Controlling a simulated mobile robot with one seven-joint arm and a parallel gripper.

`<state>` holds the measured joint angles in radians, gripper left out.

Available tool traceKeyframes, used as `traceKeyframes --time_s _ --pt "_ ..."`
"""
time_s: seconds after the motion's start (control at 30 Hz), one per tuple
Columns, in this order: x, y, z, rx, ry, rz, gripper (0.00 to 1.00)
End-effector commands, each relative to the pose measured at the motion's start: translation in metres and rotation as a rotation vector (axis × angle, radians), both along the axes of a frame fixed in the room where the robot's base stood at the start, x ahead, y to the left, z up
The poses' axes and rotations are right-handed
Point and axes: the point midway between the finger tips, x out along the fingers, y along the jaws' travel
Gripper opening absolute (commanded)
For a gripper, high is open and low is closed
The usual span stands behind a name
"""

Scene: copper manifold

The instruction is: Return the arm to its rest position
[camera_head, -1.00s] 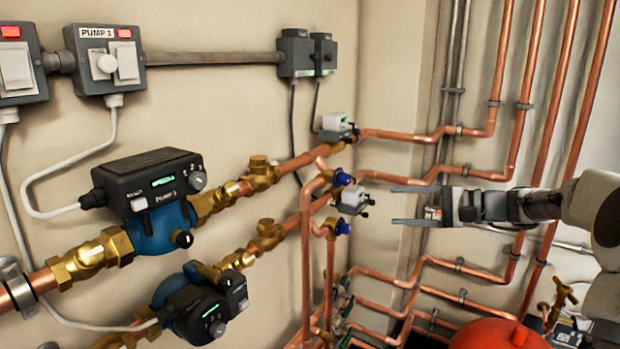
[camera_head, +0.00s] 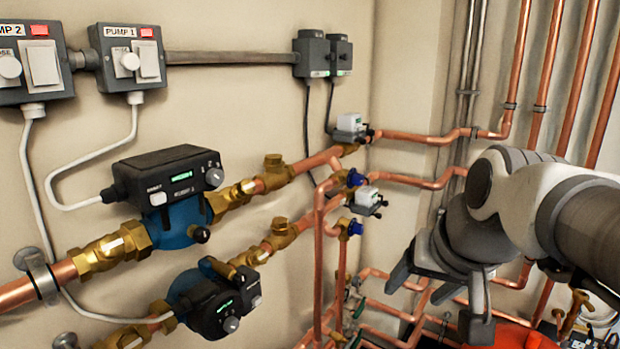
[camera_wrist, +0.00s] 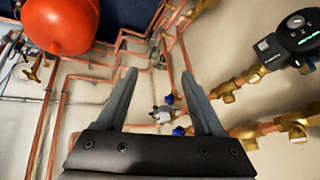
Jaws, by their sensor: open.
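My gripper (camera_head: 436,291) is at the lower right of the head view, in front of the copper pipes, with its fingers pointing down and apart. My arm bends above it and comes in from the right edge. In the wrist view my gripper (camera_wrist: 157,100) shows two spread grey fingers with nothing between them but distant pipes and a small grey valve actuator (camera_wrist: 162,115). No contact with the pipework is visible.
Two pumps, an upper one (camera_head: 172,187) and a lower one (camera_head: 215,302), sit on the left pipes. Two switch boxes (camera_head: 130,60) are on the wall. Copper pipes (camera_head: 440,138) run behind my arm. A red vessel (camera_wrist: 62,25) shows in the wrist view.

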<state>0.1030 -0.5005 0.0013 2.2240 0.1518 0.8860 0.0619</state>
Motion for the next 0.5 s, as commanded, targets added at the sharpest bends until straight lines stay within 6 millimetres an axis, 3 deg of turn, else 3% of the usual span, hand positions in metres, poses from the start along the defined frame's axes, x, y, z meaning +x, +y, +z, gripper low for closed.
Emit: traceKeyframes --time_s 0.1,0.3,0.33,0.5 --pt "-0.041 0.006 -0.022 -0.076 0.018 0.079 0.69" --pt "-0.093 0.006 -0.058 -0.188 0.045 0.194 0.69" --pt "-0.089 0.005 -0.039 -0.182 0.044 0.187 0.69" --pt "-0.088 0.005 -0.001 -0.18 0.046 0.183 0.69"
